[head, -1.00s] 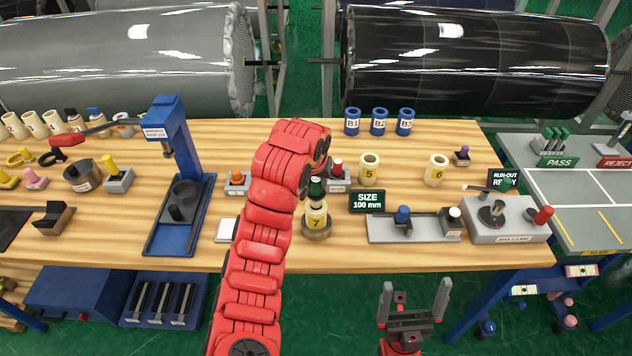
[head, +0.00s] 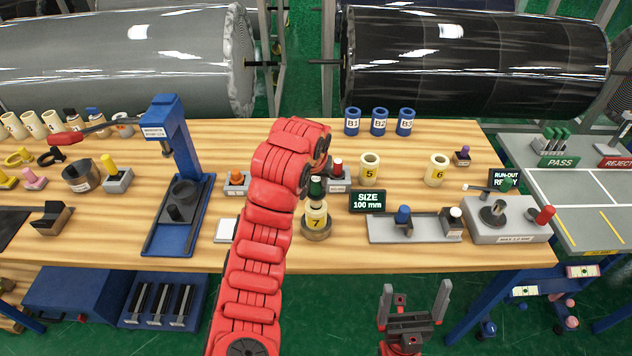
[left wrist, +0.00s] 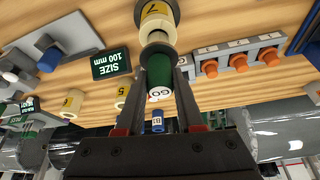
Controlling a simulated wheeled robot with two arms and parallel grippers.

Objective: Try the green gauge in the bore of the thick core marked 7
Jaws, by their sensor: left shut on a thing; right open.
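The thick cream core marked 7 (head: 317,219) stands upright on a round dark base (head: 317,233) near the bench's front edge. It also shows in the left wrist view (left wrist: 156,30). My left gripper (head: 316,180) is shut on the green gauge (left wrist: 160,72), whose round end face reads GO. In the head view the gauge (head: 316,190) is upright directly above the core, its lower end at the core's mouth. I cannot tell how far the tip is inside the bore. My right gripper (head: 414,304) is open and empty, in front of the bench.
Cores 5 (head: 369,168) and 6 (head: 436,170) stand to the right. A SIZE 100 mm display (head: 367,201) is close beside core 7. A grey fixture (head: 415,228) lies right of it, and a blue press (head: 178,205) stands left of my left arm.

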